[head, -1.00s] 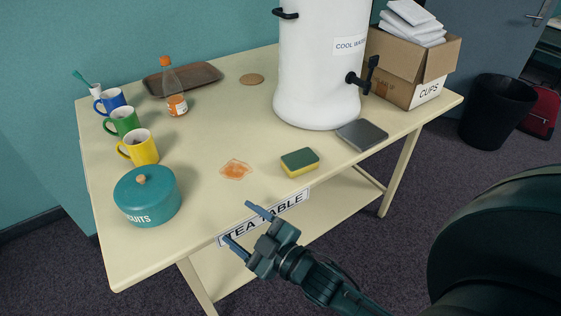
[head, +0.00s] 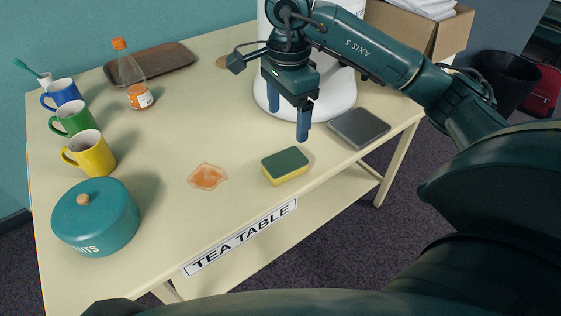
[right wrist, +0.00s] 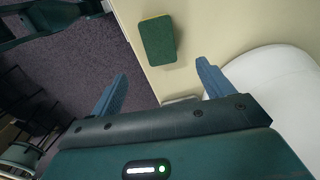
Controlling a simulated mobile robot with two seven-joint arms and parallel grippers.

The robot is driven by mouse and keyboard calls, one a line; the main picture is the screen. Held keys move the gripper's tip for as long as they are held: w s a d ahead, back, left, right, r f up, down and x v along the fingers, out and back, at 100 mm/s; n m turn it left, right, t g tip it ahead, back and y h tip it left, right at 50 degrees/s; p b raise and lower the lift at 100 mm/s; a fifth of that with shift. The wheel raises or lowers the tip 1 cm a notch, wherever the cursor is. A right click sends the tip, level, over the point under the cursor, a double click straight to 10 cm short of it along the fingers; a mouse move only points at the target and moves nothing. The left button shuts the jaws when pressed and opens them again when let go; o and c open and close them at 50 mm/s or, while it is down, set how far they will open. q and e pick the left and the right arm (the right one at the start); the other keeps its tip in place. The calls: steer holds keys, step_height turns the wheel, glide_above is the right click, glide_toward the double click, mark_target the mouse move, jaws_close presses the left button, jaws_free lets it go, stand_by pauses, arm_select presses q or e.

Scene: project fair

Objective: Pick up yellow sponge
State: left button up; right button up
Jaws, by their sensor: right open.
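The yellow sponge (head: 285,166) has a dark green top and lies flat on the tea table (head: 170,215), near its front edge. In the right wrist view the sponge (right wrist: 157,42) shows its green face, just beyond the gap between the fingers. My right gripper (head: 289,120) points down above the table, over the area just behind the sponge. It is open and empty, and apart from the sponge. In the right wrist view its two blue fingers (right wrist: 162,76) are spread wide. My left gripper is not in view.
An orange spill (head: 207,176) lies left of the sponge. A grey tray (head: 358,128) lies to its right. The white water urn (head: 340,92) stands close behind my right gripper. A teal biscuit tin (head: 95,222), several mugs and a bottle (head: 131,76) stand at the left.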

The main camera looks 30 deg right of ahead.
glide_above(289, 159)
steer(key=f, duration=0.6)
steer(key=shift+a+f, duration=0.2)
steer(key=shift+f, duration=0.2)
steer(key=shift+d+f+p, duration=0.2)
steer(key=shift+f+p, duration=0.6)
steer(key=shift+f, duration=2.05)
steer(key=c, duration=1)
